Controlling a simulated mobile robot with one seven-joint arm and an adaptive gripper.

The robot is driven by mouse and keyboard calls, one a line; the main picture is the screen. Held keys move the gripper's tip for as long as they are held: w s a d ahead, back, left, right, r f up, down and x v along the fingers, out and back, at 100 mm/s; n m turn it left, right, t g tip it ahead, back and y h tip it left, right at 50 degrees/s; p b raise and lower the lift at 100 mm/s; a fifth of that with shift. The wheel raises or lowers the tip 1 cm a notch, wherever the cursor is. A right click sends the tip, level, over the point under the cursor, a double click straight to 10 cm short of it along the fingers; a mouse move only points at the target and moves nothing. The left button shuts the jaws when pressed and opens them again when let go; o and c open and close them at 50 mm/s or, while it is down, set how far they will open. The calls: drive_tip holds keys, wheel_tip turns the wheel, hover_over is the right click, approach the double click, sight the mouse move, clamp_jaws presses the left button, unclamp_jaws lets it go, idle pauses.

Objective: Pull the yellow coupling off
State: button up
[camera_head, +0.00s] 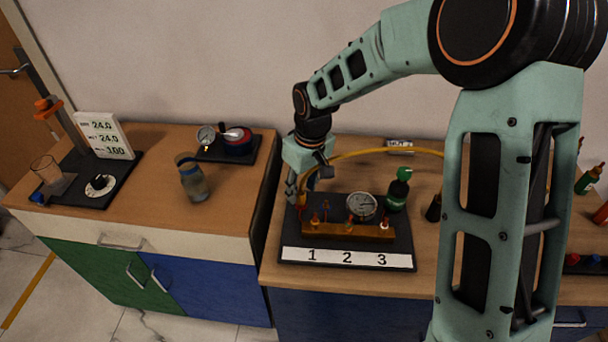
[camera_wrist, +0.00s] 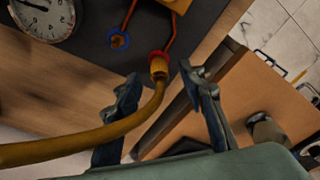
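The yellow coupling (camera_wrist: 158,68) is a small ribbed collar at the end of a yellow hose (camera_wrist: 100,137), against a red ring (camera_wrist: 157,53) on a red pipe in the wrist view. My gripper (camera_wrist: 160,76) is open, with one finger on each side of the coupling and visible gaps between. In the head view my gripper (camera_head: 295,192) points down at the left end of the brass block (camera_head: 347,230); it hides the coupling there. The hose (camera_head: 375,152) arcs right behind the rig.
A round gauge (camera_head: 361,206) and a green-capped bottle (camera_head: 398,190) stand close right of my gripper on the black board (camera_head: 345,262) marked 1, 2, 3. A blue ring (camera_wrist: 119,40) is beside the coupling. The left counter (camera_head: 140,200) holds a jar (camera_head: 193,180).

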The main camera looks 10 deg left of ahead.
sight(302, 189)
drive_tip(key=shift+w+a+f, duration=0.15)
drive_tip(key=shift+f, duration=1.5)
clamp_jaws()
